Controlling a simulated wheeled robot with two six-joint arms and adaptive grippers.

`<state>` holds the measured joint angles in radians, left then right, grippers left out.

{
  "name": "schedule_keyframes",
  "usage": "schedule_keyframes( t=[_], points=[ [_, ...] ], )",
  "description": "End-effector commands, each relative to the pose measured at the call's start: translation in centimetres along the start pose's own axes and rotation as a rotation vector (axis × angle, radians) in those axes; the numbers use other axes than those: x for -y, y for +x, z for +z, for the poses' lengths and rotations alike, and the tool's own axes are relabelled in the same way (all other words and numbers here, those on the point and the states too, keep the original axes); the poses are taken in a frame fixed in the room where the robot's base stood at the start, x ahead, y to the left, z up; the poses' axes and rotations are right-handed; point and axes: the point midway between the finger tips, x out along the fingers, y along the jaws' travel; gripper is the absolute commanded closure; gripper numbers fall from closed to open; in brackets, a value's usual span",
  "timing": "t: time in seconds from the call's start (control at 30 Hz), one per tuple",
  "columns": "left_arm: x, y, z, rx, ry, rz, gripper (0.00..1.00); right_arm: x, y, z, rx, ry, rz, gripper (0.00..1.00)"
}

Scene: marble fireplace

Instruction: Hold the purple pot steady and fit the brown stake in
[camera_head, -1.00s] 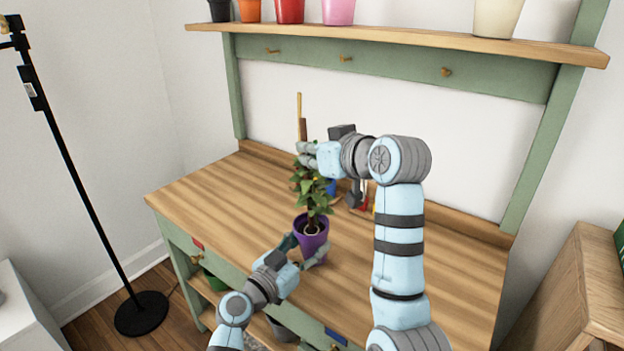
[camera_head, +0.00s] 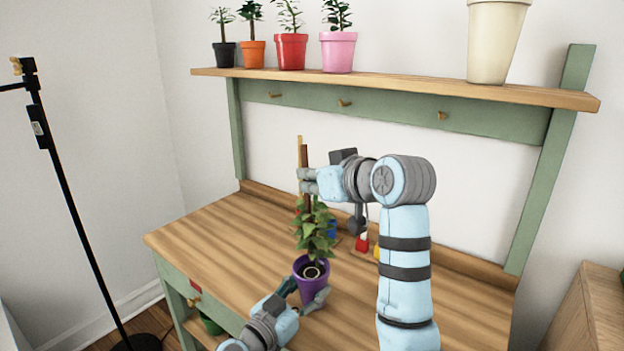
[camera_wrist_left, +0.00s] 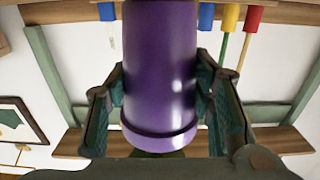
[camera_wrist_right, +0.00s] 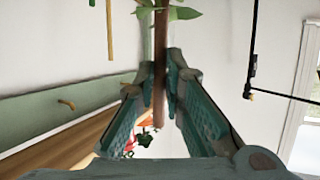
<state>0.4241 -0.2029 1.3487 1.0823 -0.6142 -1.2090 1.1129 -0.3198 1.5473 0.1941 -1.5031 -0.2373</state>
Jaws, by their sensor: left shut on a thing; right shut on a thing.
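The purple pot (camera_head: 318,275) stands near the front of the workbench with a leafy plant (camera_head: 316,225) in it. My left gripper (camera_head: 303,296) is shut on the pot from the front, and the left wrist view shows a finger on each side of the pot (camera_wrist_left: 160,70). My right gripper (camera_head: 304,181) is shut on the brown stake (camera_head: 305,155), above the plant. The right wrist view shows the stake (camera_wrist_right: 160,85) upright between the fingers. Leaves (camera_wrist_right: 182,13) show at its far end, and I cannot tell whether it touches the soil.
A tan stick (camera_head: 300,145) stands behind the stake. Coloured tools (camera_head: 362,243) hang or stand behind my right arm. A shelf (camera_head: 390,85) with several potted plants runs above. The bench top (camera_head: 205,240) is clear at left. A black stand (camera_head: 75,210) is at far left.

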Motion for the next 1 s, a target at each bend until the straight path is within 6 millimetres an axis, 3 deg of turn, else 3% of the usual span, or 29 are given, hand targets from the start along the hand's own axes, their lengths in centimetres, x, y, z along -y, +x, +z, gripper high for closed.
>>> schedule_keyframes(
  t=[0.5,1.0],
  points=[
    [0.1,0.0,0.0,0.000,-0.001,-0.002,0.89,-0.1,-0.8,-2.1,-0.002,-0.001,0.002,1.00],
    [0.1,0.0,0.0,0.000,-0.001,-0.001,0.89,-0.1,-1.0,-2.8,-0.003,-0.003,0.002,1.00]
  ],
)
